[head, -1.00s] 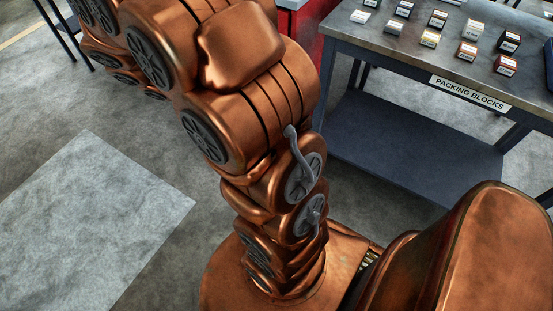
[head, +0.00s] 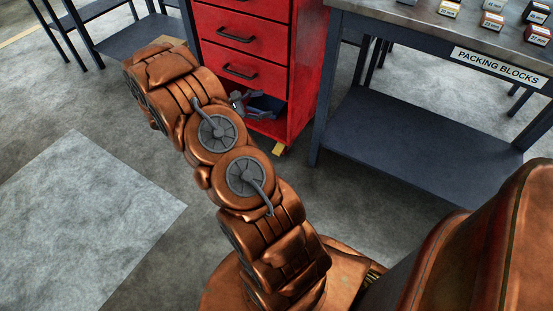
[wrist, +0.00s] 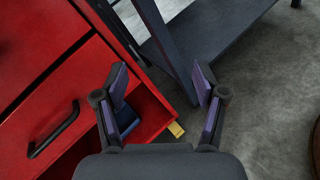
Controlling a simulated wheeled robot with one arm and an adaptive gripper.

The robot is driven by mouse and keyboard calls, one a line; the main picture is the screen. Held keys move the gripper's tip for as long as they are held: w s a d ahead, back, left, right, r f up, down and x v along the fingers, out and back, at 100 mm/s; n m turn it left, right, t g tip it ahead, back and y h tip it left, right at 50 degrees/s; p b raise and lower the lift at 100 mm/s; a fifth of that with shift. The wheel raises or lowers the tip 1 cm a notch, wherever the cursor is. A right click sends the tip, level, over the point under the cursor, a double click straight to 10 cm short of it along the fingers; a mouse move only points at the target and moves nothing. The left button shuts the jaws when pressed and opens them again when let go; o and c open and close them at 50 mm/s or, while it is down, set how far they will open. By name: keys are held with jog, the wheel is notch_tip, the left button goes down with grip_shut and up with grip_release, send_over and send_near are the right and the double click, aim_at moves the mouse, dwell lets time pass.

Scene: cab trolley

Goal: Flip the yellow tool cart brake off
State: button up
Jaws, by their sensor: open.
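The red tool cart (head: 240,45) stands ahead of me, with black-handled drawers and an open lower bay. A small yellow brake tab (head: 279,149) sticks out low at its front corner, near the floor. In the wrist view the yellow tab (wrist: 176,130) shows between the fingers, toward the palm and beyond it, at the foot of the red cart (wrist: 60,90). My gripper (wrist: 161,82) is open and empty, above the tab and apart from it. In the head view my gripper (head: 240,100) is partly hidden, in front of the cart's lower bay.
A dark blue object (head: 264,106) sits in the cart's lower bay. The packing blocks table (head: 400,25), with a lower shelf (head: 420,145), stands close to the right of the cart. Grey floor (head: 160,160) is clear in front and to the left.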

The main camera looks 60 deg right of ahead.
jog(key=w+d+f+n+t+h+b, duration=0.1)
jog(key=d+f+n+b, duration=0.15)
jog(key=f, duration=0.55)
jog(key=w+d+f+n+t+h+b, duration=0.15)
jog(key=f+b, duration=0.25)
jog(key=f, duration=0.5)
jog(key=w+d+f+n+t+h+b, duration=0.1)
jog(key=w+d+f+n+b, duration=0.15)
jog(key=f, duration=0.55)
jog(key=n+t+b, duration=0.4)
jog(key=t+b, duration=0.1)
jog(key=b, duration=0.2)
send_near(276, 152)
jog(key=shift+w+d+f, duration=0.1)
jog(key=shift+d+f, duration=0.15)
jog(key=shift+d, duration=0.35)
jog(key=shift+d+f, duration=0.2)
jog(key=shift+d, duration=0.45)
jog(key=d+b, duration=0.2)
jog(key=d, duration=0.4)
jog(key=shift+f+b, duration=0.15)
jog(key=shift+b, duration=0.25)
jog(key=shift+w+d, duration=0.15)
jog(key=shift+d, duration=0.7)
grip_shut()
jog(key=shift+d, duration=0.1)
